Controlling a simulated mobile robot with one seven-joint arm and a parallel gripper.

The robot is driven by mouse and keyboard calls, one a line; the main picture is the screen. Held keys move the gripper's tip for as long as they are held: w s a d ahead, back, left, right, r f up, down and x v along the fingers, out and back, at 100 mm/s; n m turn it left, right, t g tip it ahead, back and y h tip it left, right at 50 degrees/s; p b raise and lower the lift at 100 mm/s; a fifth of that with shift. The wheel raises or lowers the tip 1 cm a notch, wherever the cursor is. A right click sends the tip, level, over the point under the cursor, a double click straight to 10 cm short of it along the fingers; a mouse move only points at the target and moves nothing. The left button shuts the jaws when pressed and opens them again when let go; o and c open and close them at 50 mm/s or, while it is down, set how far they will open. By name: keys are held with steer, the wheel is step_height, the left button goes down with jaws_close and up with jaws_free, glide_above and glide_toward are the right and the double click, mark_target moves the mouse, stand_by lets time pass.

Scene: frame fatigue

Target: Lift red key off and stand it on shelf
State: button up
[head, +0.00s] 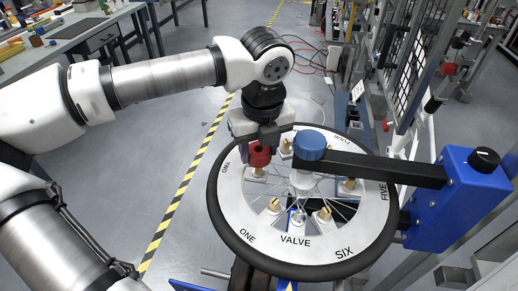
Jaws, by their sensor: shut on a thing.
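The red key (260,154) is a small red piece over the upper left part of the wheel (228,209). My gripper (259,141) points down from above and is shut on the red key. The key's lower end is close to a pale post on the wheel; I cannot tell whether it touches that post. The wheel lies flat with a black rim and a white ring marked ONE, TWO, FIVE, SIX and VALVE. I cannot make out which surface is the shelf.
A black arm with a blue knob (309,145) reaches over the wheel from a blue stand (461,200), just right of my gripper. Several brass-topped pieces stand on the wheel. A workbench (80,30) is at the upper left. Open floor lies left of the wheel.

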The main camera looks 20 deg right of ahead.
steer(key=shift+r, duration=0.1)
steer(key=shift+r+p, duration=0.7)
steer(key=shift+r, duration=1.25)
steer(key=shift+a, duration=0.1)
